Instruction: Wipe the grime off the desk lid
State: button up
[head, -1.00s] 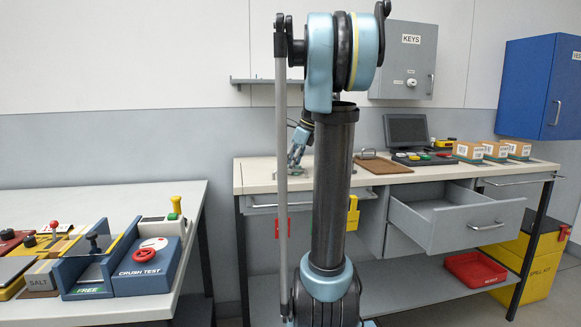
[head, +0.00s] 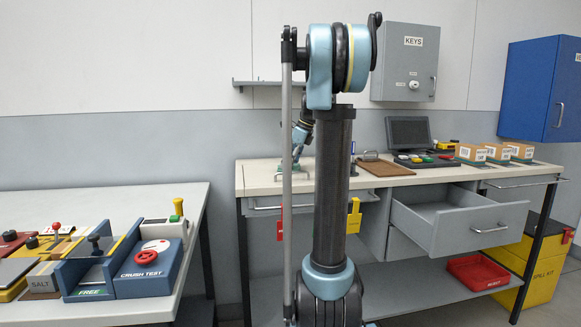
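The desk (head: 262,180) stands at the back with a pale top, and its left part lies behind my arm. The desk lid is hard to tell apart from that top, and I cannot make out grime at this size. My gripper (head: 292,171) is low over the left part of the desk top, partly behind a thin grey rod of my arm. Something small and greenish shows at its fingertips, at or very near the surface. I cannot tell whether the fingers are shut on it.
A drawer (head: 455,227) stands pulled out at the desk's front. A brown board (head: 384,169), a dark monitor (head: 408,131) and several boxes stand on the desk's right part. A left bench (head: 110,205) carries a blue crush-test unit (head: 150,270). Bare floor shows between bench and desk.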

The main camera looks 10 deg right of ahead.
jog(key=shift+w+f, duration=0.15)
jog(key=shift+w, duration=2.3)
jog(key=shift+r, duration=3.05)
jog(key=shift+r, duration=1.45)
